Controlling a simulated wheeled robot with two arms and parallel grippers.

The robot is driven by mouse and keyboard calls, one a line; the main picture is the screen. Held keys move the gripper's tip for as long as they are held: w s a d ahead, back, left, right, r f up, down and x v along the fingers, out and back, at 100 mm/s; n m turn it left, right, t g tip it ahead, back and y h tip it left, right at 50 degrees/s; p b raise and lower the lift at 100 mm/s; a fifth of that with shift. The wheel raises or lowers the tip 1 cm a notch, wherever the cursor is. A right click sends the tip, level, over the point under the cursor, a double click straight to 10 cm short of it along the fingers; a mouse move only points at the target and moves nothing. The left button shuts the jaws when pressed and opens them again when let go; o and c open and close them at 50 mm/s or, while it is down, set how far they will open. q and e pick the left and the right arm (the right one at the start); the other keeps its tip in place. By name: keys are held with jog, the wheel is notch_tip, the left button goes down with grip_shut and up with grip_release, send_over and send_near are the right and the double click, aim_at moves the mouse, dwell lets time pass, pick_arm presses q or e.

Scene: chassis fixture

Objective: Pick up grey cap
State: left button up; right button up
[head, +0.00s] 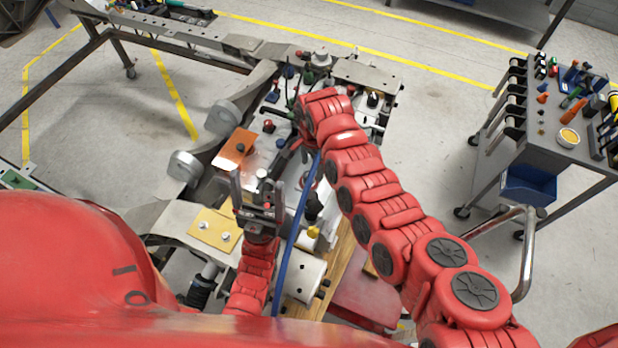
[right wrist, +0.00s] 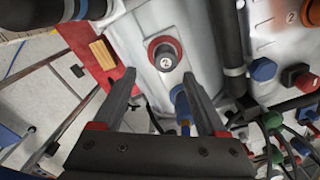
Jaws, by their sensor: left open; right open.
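My right gripper (right wrist: 159,80) is open, with one finger on each side below the cap in the picture; the cap appears between the fingertips and is not gripped. I cannot tell how far off it is. In the head view my right arm covers much of this area, and I cannot pick out the cap with certainty. My left gripper (head: 258,194) is open and empty over the left part of the chassis.
A blue cap (right wrist: 263,70) and a red cap (right wrist: 297,75) sit to the right of the grey cap. A dark pipe (right wrist: 229,45) runs between. A blue-banded connector (right wrist: 182,104) shows between the fingers. A tool cart (head: 548,140) stands to the right; floor between is clear.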

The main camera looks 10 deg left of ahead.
aim_at(309, 174)
jog(key=f+b, duration=0.1)
jog(key=f, duration=0.1)
jog(key=f+b, duration=0.2)
jog(key=a+f+b, duration=0.1)
jog(key=f, duration=0.1)
jog(key=shift+b, duration=0.3)
jog(key=shift+r, duration=0.15)
jog(key=shift+c, duration=0.9)
grip_shut()
